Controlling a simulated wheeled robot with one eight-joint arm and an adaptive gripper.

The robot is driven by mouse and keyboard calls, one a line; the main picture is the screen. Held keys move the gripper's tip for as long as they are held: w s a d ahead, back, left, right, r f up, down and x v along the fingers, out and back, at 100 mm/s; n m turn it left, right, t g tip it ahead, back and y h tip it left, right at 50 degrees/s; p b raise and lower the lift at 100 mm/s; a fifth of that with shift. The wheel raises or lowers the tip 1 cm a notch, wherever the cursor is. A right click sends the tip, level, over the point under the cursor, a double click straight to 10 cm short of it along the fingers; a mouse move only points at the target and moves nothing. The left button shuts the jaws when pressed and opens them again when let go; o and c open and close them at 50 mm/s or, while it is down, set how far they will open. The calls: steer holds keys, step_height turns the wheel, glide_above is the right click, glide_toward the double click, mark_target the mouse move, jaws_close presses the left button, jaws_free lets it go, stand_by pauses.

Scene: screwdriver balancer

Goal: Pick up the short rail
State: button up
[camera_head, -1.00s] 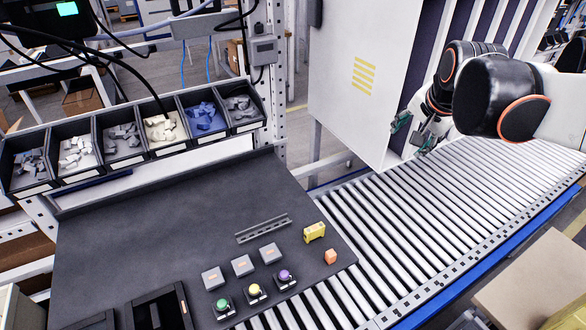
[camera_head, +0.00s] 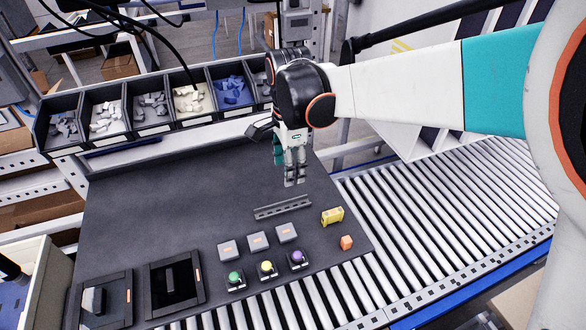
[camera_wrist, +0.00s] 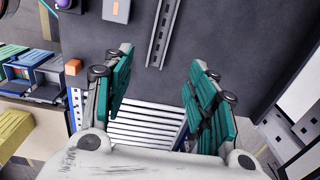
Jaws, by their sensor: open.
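The short rail (camera_head: 282,208) is a grey slotted metal strip lying on the dark work mat (camera_head: 190,210), right of its middle. In the wrist view the rail (camera_wrist: 164,32) runs away from me at the top, beyond the fingertips and between their lines. My gripper (camera_head: 293,183) hangs pointing down above the mat, just behind the rail in the head view. In the wrist view my gripper (camera_wrist: 162,62) shows two teal fingers wide apart with nothing between them. No contact with the rail shows.
Grey blocks (camera_head: 258,240) and coloured buttons (camera_head: 266,269) stand in front of the rail. A yellow block (camera_head: 332,216) and an orange block (camera_head: 346,242) sit to its right. Parts bins (camera_head: 153,118) line the back. A roller conveyor (camera_head: 440,220) runs on the right.

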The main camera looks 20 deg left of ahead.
steer(key=s+f, duration=0.2)
glide_above(283, 206)
steer(key=f, duration=0.6)
steer(key=shift+s+d+f+b, duration=0.15)
steer(key=shift+d+f+b, duration=0.1)
steer(key=shift+d+b, duration=0.15)
steer(key=shift+a+f, duration=0.25)
steer(key=shift+f, duration=1.25)
steer(key=shift+a+f, duration=0.2)
steer(key=shift+f, duration=1.25)
jaws_close()
